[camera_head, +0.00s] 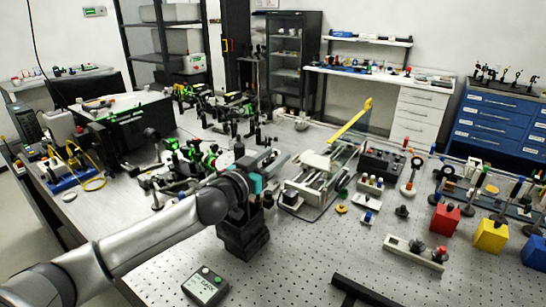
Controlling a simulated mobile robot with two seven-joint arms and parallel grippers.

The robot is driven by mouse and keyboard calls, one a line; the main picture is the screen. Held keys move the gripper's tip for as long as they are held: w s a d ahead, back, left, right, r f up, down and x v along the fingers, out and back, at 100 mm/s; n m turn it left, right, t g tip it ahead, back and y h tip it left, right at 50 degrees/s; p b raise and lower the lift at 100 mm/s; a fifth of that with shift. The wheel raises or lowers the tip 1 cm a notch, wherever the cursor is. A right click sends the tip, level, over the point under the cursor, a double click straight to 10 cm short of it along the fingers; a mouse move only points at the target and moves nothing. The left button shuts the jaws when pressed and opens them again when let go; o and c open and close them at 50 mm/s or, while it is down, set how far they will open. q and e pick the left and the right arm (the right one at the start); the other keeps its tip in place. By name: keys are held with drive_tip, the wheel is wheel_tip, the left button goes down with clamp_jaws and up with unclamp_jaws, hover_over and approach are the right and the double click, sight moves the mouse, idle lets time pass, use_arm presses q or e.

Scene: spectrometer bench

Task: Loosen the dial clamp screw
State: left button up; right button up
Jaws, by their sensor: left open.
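My left arm reaches in from the lower left. Its left gripper (272,163) is open, low over the middle of the bench, pointing away from me toward the upper right. Nothing shows between its fingers. Just left of and behind the gripper is a cluster of optical parts (190,158) with black, green and light pieces. I cannot pick out the dial or its clamp screw for certain; they are too small here or hidden behind the wrist and gripper. Whether the gripper touches any part there cannot be told. My right gripper is not in view.
A pale metal device with a raised yellow arm (350,122) stands close right of the gripper. A black box (243,236) is below the wrist. Red (445,219) and yellow (490,236) blocks stand at right. The perforated bench top (310,255) is fairly clear in front.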

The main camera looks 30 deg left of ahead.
use_arm(q)
drive_tip(key=shift+c, duration=0.2)
clamp_jaws()
idle(0.4)
drive_tip(key=n+y, duration=0.1)
drive_tip(key=y, duration=0.1)
drive_tip(key=shift+a+r+n+y+p, duration=0.1)
drive_tip(key=shift+a+n+y+p, duration=0.05)
drive_tip(key=shift+n+y+p, duration=0.2)
drive_tip(key=shift+s+a+n+g+y+b, duration=0.1)
drive_tip(key=shift+a+n+g+y+b, duration=0.1)
drive_tip(key=shift+n+y, duration=0.45)
drive_tip(key=shift+w+a+n+g+y+b, duration=0.15)
drive_tip(key=shift+n+y, duration=0.25)
drive_tip(key=shift+y, duration=0.5)
drive_tip(key=shift+s+a+n+g+y+b, duration=0.15)
drive_tip(key=shift+n+g+y, duration=0.1)
drive_tip(key=shift+n+y, duration=0.4)
drive_tip(key=shift+o, duration=0.2)
unclamp_jaws()
